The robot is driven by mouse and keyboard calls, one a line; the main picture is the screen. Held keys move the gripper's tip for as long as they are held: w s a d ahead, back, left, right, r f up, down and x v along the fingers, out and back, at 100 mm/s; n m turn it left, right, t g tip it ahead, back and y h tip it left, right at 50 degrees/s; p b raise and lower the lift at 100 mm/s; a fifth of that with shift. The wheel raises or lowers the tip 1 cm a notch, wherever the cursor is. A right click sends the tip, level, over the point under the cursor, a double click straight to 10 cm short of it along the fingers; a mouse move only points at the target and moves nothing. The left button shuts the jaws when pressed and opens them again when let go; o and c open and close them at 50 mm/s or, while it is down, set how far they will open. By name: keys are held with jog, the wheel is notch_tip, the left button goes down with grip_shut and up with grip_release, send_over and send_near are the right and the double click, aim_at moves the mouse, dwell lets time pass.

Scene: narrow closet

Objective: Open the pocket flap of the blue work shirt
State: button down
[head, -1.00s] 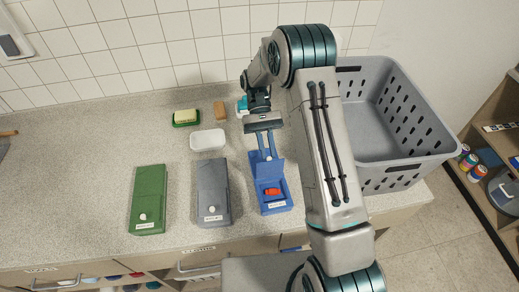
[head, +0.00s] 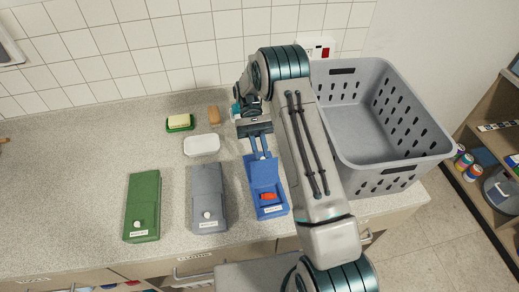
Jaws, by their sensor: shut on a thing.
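The blue work shirt (head: 271,212) is a folded, box-like blue piece at the right of a row on the counter, with a white label at its near end. Its pocket flap (head: 265,172) stands raised at the far part. A red thing (head: 268,196) shows in the pocket below it. My gripper (head: 262,154) reaches down from behind and is shut on the top edge of the flap. The exact contact at the fingertips is small in this view.
A grey folded piece (head: 207,190) and a green one (head: 143,200) lie to the left. A white dish (head: 202,146), a soap on a green dish (head: 180,123) and a brown block (head: 214,115) stand behind. A grey basket (head: 400,165) stands close on the right.

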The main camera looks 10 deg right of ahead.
jog(key=c, duration=1.4)
grip_release()
jog(key=shift+r+b, duration=0.4)
jog(key=shift+r, duration=0.2)
jog(key=s+d+r+p, duration=0.1)
jog(key=s+d+r, duration=0.3)
jog(key=d+r, duration=0.5)
jog(key=shift+s+d+r+p, duration=0.35)
jog(key=shift+d+r+p, duration=0.05)
jog(key=shift+d, duration=0.5)
